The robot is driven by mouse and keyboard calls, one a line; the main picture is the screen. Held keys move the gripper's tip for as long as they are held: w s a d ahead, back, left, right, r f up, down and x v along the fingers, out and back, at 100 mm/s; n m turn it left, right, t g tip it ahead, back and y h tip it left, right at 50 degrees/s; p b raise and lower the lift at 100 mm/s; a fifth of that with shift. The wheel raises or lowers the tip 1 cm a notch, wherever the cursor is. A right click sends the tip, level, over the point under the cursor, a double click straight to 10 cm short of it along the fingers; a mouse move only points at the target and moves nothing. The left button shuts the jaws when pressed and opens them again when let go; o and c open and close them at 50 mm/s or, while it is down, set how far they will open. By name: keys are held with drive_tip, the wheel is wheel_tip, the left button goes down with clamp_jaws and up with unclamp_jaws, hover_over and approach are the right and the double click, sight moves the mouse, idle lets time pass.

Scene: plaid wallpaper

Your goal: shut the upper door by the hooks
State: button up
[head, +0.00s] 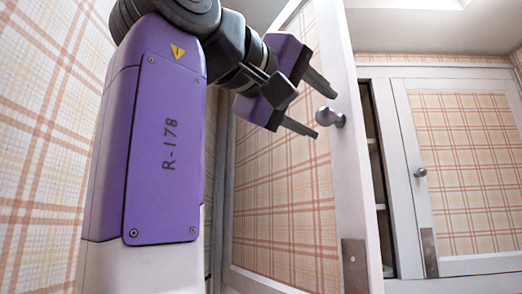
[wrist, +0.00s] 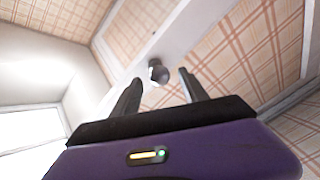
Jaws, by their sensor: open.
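A white-framed door with plaid panels (head: 285,190) stands ajar in the head view, and a dark gap with shelves shows to its right. Its round grey knob (head: 331,118) sits on the white edge rail; the knob also shows in the wrist view (wrist: 158,71). My gripper (head: 325,112) is open at the door's knob side. In the wrist view its fingertips (wrist: 160,76) lie on either side of the knob, apart from it as far as I can tell. No hooks are clearly visible. I cannot tell which door is the upper one.
A second plaid door (head: 470,165) with its own knob (head: 420,172) is shut at the right. Shelves (head: 377,180) show in the dark opening between the doors. A plaid wall (head: 45,130) is close on the left.

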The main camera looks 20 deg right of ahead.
drive_tip(key=shift+x, duration=0.85)
clamp_jaws()
drive_tip(key=shift+f, duration=0.1)
idle(0.7)
